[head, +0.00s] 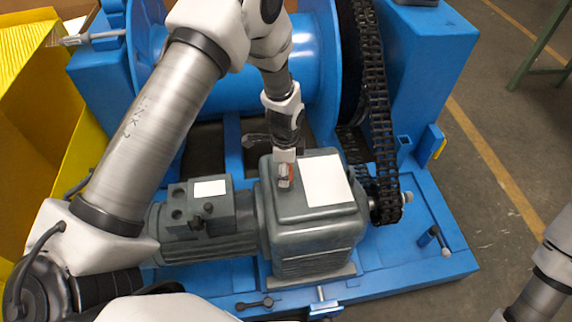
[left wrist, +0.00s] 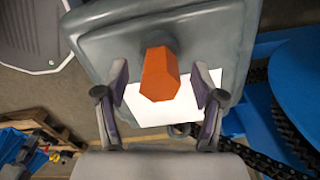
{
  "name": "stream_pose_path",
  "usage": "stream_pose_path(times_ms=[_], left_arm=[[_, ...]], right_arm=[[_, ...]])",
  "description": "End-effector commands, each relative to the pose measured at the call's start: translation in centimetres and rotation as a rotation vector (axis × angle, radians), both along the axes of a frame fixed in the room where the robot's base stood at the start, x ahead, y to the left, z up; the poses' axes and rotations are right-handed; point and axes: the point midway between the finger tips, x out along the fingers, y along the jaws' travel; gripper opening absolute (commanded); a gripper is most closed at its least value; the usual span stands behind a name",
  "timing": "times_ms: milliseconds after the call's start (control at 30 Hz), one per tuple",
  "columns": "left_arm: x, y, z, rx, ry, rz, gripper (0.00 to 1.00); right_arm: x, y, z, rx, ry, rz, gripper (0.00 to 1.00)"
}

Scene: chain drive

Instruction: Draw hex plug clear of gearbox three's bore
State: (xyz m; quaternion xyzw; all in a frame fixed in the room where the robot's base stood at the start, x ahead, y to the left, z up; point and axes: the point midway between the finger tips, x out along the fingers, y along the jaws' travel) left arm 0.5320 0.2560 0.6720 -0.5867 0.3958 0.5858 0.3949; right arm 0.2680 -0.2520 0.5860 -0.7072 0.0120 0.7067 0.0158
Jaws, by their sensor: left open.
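The orange hex plug (left wrist: 159,74) stands up from a dark round spot on top of the grey gearbox (left wrist: 105,50) in the left wrist view. In the head view only a sliver of the plug (head: 291,173) shows beside my fingers, above the gearbox (head: 315,215). My left gripper (left wrist: 160,88) is open, one finger on each side of the plug, with gaps visible between fingers and plug. It also shows in the head view (head: 285,177), pointing down at the gearbox top. The bore's mouth is hidden by the plug. My right gripper is out of view.
A white label (head: 323,181) lies on the gearbox top. A black chain (head: 378,110) runs down to a sprocket right of the gearbox. A blue drum (head: 300,65) stands behind, and a yellow box (head: 35,110) at the left. The blue base's right front (head: 410,265) is fairly clear.

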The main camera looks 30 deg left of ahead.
Motion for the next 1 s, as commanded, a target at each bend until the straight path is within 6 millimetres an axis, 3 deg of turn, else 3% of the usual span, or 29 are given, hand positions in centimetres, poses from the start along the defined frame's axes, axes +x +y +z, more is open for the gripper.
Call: stream_pose_path(times_ms=[67, 233, 467, 1000], left_arm=[[0.0, 0.0, 0.0, 0.0, 0.0, 0.0, 0.65], [0.0, 0.0, 0.0, 0.0, 0.0, 0.0, 0.05], [0.0, 0.0, 0.3, 0.0, 0.0, 0.0, 0.05], [0.0, 0.0, 3.6, 0.0, 0.0, 0.001, 0.05]], right_arm=[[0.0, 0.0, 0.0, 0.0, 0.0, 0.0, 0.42], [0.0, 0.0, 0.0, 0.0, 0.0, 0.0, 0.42], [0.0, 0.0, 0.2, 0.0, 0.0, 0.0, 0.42], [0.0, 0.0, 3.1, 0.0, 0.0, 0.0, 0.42]])
